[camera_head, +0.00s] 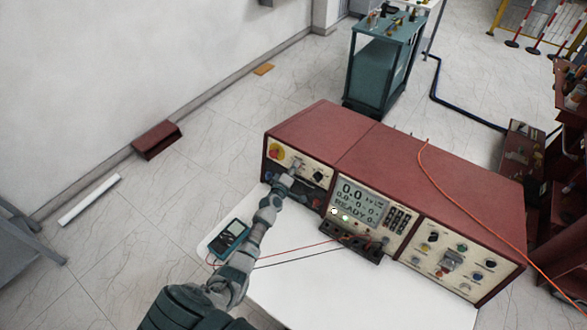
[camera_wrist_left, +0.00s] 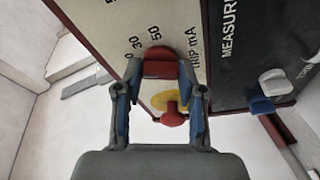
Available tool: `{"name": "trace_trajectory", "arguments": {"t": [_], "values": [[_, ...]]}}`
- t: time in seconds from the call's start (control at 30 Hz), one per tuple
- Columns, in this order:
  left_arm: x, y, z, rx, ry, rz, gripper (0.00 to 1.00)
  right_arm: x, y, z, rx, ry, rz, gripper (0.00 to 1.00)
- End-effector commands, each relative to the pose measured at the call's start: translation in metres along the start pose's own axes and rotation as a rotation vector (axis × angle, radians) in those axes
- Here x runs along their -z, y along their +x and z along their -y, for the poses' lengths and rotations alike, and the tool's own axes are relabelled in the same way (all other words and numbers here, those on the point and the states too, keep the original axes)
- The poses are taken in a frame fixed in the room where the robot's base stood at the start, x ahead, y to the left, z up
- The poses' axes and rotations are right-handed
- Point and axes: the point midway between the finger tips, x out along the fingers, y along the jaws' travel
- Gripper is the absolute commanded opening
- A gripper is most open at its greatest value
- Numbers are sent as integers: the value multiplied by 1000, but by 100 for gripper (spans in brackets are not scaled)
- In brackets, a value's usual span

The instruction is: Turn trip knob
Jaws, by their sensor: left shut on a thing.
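The red trip knob (camera_wrist_left: 160,62) shows in the left wrist view on a cream panel, beside printed numbers and the label "TRIP mA". My left gripper (camera_wrist_left: 160,75) is shut on this knob, one fingertip at each side. In the head view my left gripper (camera_head: 292,174) reaches the left end of the long red test set's front (camera_head: 350,150). There the gripper hides most of the knob. My right gripper is in neither view.
A red button on a yellow disc (camera_wrist_left: 172,112) sits close to the knob, between my fingers in the wrist view. White and blue knobs (camera_wrist_left: 272,82) are on the dark panel. A blue-green meter (camera_head: 229,237) with leads lies on the white table (camera_head: 300,290).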

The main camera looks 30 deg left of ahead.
Motion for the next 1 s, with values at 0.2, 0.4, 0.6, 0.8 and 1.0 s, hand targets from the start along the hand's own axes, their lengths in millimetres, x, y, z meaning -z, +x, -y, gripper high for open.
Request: {"name": "trace_trajectory", "arguments": {"t": [0.2,0.4,0.6,0.8,1.0], "values": [[3,0,1,1,-3,-6,5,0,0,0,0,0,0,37],[3,0,1,1,-2,-7,49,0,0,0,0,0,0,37],[2,0,1,1,-2,-4,65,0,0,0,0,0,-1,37],[0,-2,0,0,-3,-1,65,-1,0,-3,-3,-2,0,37],[-2,-24,1,0,-7,0,65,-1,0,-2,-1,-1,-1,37]]}}
